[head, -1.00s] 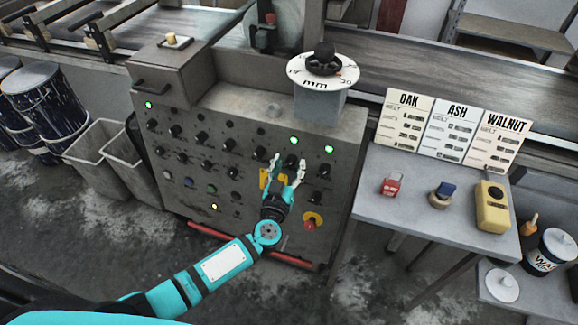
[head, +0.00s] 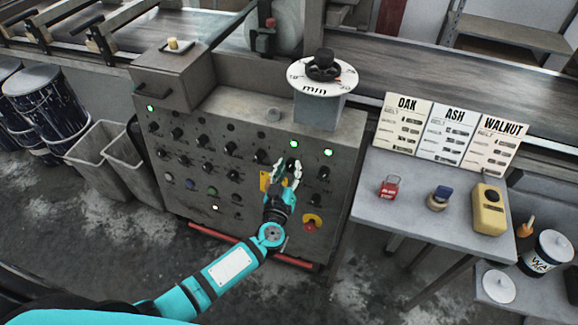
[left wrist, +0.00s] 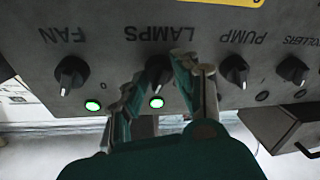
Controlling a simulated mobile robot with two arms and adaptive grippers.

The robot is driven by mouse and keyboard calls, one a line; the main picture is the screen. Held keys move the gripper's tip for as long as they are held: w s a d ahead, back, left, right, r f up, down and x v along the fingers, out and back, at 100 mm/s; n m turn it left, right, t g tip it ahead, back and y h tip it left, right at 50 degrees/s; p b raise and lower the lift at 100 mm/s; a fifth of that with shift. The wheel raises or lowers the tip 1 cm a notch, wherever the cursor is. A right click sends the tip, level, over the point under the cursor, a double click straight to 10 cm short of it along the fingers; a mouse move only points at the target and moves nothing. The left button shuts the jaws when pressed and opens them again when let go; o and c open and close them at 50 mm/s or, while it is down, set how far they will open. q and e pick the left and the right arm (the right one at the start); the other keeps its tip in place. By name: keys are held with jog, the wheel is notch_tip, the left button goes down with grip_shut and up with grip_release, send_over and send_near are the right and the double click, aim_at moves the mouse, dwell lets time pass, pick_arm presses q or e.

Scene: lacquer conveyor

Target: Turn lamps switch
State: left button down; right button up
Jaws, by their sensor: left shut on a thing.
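The lamps switch (left wrist: 157,69) is a black rotary knob on the grey control panel (head: 262,130). It shows under the upside-down label LAMPS in the left wrist view. My left gripper (head: 286,168) has its two fingers closed around this knob, one on each side, and is shut on it. The fingers partly cover the knob. A lit green light (left wrist: 156,102) sits beside the lamps knob and also shows in the head view (head: 294,143). My right gripper is not in view.
The fan knob (left wrist: 71,73) and pump knob (left wrist: 233,70) flank the lamps knob closely. A red emergency button (head: 312,223) is low on the panel. A grey table (head: 415,200) with OAK, ASH and WALNUT cards stands at right. Bins (head: 98,150) stand at left.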

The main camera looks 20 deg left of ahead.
pick_arm(q)
jog(key=n+p, duration=0.1)
jog(key=n, duration=0.1)
jog(key=n+g+p, duration=0.1)
jog(key=n, duration=0.2)
jog(key=shift+d+r+y+p, duration=0.1)
jog(key=shift+r+y+p, duration=0.1)
jog(key=shift+y+p, duration=0.2)
jog(key=n+p, duration=0.2)
jog(key=n, duration=0.3)
jog(key=shift+f+n+g, duration=0.1)
jog(key=shift+n+g, duration=0.2)
jog(key=shift+g, duration=0.1)
jog(key=shift+p, duration=0.3)
jog(key=c, duration=1)
grip_release()
jog(key=shift+s, duration=0.1)
jog(key=v, duration=1.1)
jog(key=shift+s, duration=0.4)
jog(key=shift+d, duration=0.1)
